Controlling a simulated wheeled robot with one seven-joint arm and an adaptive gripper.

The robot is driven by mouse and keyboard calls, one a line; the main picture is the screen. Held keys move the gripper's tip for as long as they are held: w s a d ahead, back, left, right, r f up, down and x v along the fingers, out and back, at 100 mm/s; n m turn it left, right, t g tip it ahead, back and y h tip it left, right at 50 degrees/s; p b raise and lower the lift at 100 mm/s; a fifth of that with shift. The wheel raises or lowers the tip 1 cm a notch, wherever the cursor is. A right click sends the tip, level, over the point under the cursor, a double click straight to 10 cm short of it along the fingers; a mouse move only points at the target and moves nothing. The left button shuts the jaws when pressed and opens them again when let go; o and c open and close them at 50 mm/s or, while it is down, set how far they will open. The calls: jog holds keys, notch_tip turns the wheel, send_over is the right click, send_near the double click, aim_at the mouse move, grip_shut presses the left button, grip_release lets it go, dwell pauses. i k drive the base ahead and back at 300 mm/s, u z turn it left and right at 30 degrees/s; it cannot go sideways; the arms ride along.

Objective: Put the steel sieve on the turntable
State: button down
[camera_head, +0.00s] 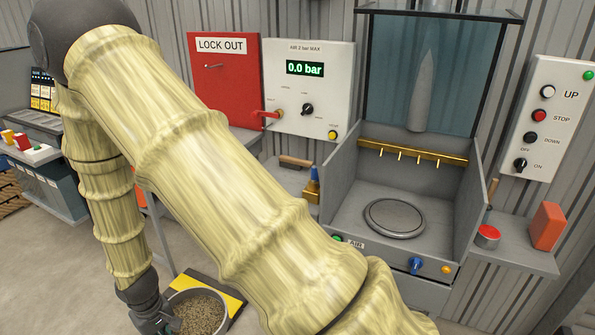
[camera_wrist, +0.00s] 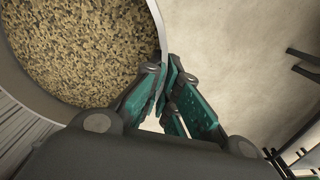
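The steel sieve (camera_head: 222,298) is a round grey pan full of brownish grains, low at the bottom of the head view. It fills the upper left of the wrist view (camera_wrist: 70,45). My gripper (camera_head: 168,322) is at its left side. In the wrist view my gripper's teal fingers (camera_wrist: 164,75) come close together at the sieve's rim, one inside and one outside, and look shut on its wall. The turntable (camera_head: 394,218) is a bare round grey disc inside the grey booth, to the right and apart from the sieve.
The sieve is over a yellow and black plate (camera_head: 234,288); contact is unclear. The booth (camera_head: 345,190) has side walls and a gold nozzle bar (camera_head: 412,151) above the turntable. A red can (camera_head: 487,236) and orange block (camera_head: 547,226) stand on the right shelf. My arm crosses the middle.

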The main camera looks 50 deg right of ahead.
aim_at(396, 214)
jog(key=u, duration=0.95)
jog(key=i, duration=0.8)
jog(key=z, duration=2.9)
